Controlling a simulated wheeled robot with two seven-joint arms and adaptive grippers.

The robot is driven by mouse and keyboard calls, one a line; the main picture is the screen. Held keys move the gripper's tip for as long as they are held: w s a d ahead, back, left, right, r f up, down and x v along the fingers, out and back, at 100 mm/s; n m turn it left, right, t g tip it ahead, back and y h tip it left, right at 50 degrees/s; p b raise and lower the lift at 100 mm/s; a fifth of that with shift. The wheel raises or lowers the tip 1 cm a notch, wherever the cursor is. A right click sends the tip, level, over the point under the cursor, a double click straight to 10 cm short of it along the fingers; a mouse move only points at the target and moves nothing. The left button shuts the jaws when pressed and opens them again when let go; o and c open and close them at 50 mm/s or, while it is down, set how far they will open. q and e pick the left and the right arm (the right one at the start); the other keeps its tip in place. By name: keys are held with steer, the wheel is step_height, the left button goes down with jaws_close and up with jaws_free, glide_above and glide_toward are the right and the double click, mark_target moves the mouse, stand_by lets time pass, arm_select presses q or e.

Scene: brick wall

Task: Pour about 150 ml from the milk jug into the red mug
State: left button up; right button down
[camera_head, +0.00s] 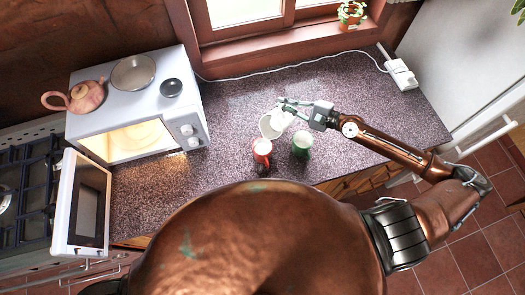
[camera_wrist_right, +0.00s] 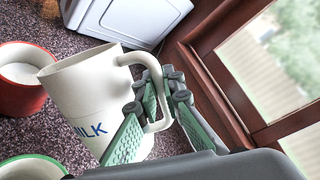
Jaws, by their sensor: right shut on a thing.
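The white milk jug (camera_head: 271,125) is held off the counter, beside and partly above the red mug (camera_head: 262,147). It looks tilted, with its mouth towards the red mug; no stream of milk shows. In the right wrist view the jug (camera_wrist_right: 85,90) bears blue lettering. My right gripper (camera_head: 289,106) is shut on its handle, and its green-padded fingers (camera_wrist_right: 158,112) show around the handle there. The red mug (camera_wrist_right: 20,95) stands upright at the left edge of that view. My left gripper is not in view.
A green mug (camera_head: 302,146) stands close to the right of the red mug. A microwave (camera_head: 190,110) with its door open (camera_head: 84,204) stands at the left, carrying a teapot (camera_head: 85,97) and bowls. The counter (camera_head: 370,95) is clear to the right, with a cable along the back.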

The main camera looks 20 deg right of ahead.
steer(key=shift+w+d+f, duration=0.1)
steer(key=shift+w+f, duration=0.1)
steer(key=shift+f, duration=0.15)
steer(key=shift+r, duration=0.15)
steer(key=shift+w+d+f+m+b, duration=0.25)
steer(key=shift+f+m+b, duration=0.3)
steer(key=shift+b, duration=0.5)
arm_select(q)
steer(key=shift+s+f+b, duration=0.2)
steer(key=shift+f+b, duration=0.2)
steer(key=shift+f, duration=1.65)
arm_select(e)
steer(key=shift+w+d+f+m+y, duration=0.15)
steer(key=shift+w+f+m+y, duration=0.1)
steer(key=shift+m+y, duration=0.1)
